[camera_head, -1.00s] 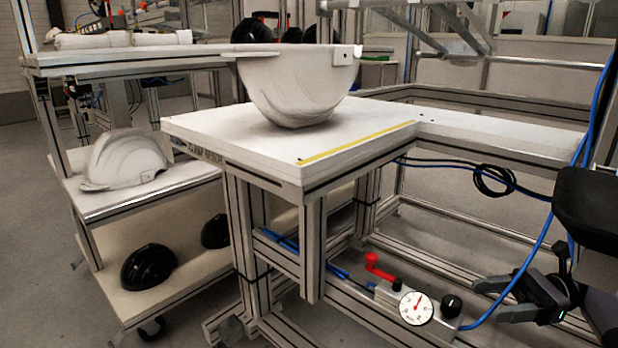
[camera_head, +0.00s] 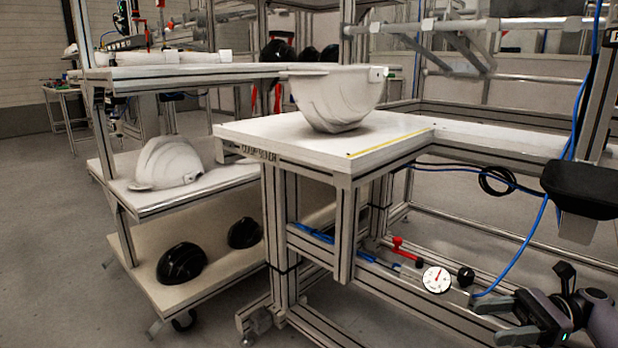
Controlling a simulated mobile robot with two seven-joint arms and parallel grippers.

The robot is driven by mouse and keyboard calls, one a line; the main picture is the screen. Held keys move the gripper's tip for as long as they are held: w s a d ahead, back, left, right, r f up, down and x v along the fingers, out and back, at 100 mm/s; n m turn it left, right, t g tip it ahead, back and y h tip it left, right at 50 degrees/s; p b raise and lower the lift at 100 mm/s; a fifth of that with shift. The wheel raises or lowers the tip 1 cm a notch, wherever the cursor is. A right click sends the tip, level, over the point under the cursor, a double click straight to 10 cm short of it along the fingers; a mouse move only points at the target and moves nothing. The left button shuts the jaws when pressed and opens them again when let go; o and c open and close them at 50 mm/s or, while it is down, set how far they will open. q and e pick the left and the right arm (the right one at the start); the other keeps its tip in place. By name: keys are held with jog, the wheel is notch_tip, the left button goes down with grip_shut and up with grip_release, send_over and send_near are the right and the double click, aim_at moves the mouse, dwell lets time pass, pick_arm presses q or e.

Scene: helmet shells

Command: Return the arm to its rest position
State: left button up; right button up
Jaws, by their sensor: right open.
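My right gripper (camera_head: 484,322) is at the lower right of the head view, its two fingers pointing left and apart, with nothing between them. It is low, beside the table frame and below the tabletop level. A dark link of my arm shows above it at the right edge. A white helmet shell (camera_head: 336,97) rests upside down on the white tabletop (camera_head: 270,135), well away from the gripper. My left gripper is out of view.
A shelf rack (camera_head: 207,195) on the left holds another white shell (camera_head: 165,163) and black shells (camera_head: 181,263) below. A pressure gauge (camera_head: 436,279) and a blue hose (camera_head: 529,250) are close to the right gripper. Grey floor is open at left.

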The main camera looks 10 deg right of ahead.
jog(key=s+a+f+n+t+h+p, duration=0.1)
jog(key=s+a+f+n+h+p, duration=0.95)
jog(key=p, duration=0.95)
pick_arm(q)
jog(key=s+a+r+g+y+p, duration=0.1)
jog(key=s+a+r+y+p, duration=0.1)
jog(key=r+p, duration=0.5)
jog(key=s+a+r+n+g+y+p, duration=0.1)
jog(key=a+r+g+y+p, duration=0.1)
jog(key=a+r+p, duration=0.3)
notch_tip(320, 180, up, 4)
jog(key=p, duration=0.3)
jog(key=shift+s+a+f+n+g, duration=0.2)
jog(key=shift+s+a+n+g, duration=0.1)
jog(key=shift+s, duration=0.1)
pick_arm(e)
jog(key=s+a+r+n+t+h, duration=0.1)
jog(key=s+a+r+n+t, duration=0.1)
jog(key=r, duration=0.6)
jog(key=s+a+r+n+t+h, duration=0.2)
jog(key=r+n, duration=0.3)
jog(key=r, duration=0.3)
jog(key=s+a+r+n+t+h, duration=0.2)
jog(key=s+a+r+n+t, duration=0.1)
jog(key=r, duration=0.5)
jog(key=shift+n+t, duration=0.35)
jog(key=shift+t, duration=0.15)
